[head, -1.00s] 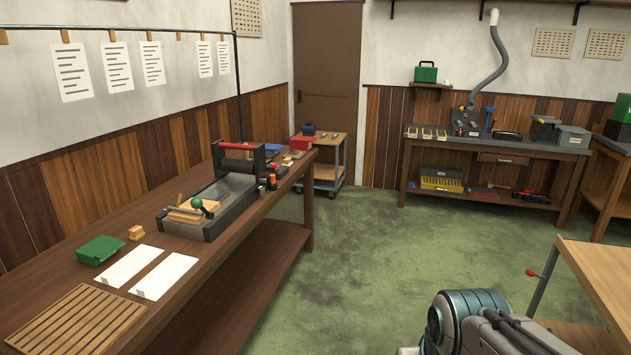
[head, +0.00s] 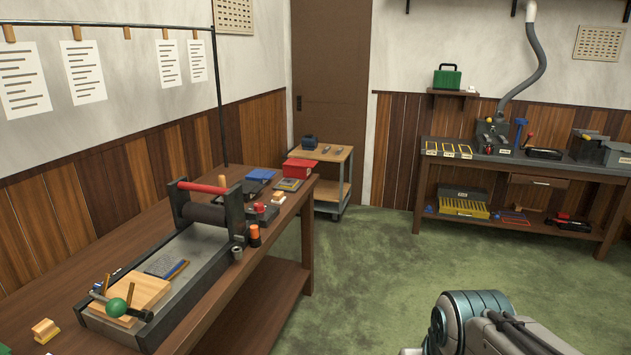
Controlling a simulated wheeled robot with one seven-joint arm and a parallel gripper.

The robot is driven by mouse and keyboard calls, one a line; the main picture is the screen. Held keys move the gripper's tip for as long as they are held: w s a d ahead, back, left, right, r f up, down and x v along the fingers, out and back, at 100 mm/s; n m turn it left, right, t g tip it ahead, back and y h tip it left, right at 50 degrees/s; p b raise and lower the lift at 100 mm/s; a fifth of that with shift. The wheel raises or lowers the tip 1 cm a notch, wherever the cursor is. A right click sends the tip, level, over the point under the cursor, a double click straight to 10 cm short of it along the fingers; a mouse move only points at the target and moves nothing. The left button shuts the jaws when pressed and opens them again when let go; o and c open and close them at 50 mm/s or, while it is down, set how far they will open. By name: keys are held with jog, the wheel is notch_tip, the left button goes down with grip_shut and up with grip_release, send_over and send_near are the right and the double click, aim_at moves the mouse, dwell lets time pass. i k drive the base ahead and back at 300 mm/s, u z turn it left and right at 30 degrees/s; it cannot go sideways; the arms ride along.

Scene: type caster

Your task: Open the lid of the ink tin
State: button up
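I cannot tell for sure which thing is the ink tin. A red box (head: 298,168) lies at the table's far end. These are too small to make out a lid. My gripper is out of view; only a part of my arm shows at the bottom right, well apart from the table.
The long wooden table (head: 205,325) carries a press (head: 203,211) with a red-handled roller. Beyond it stands a small cart (head: 333,165). A workbench (head: 520,166) with tools runs along the back wall. The green floor (head: 345,270) between is clear.

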aim_at(248, 187)
jog(key=i, duration=3.35)
jog(key=u, duration=1.9)
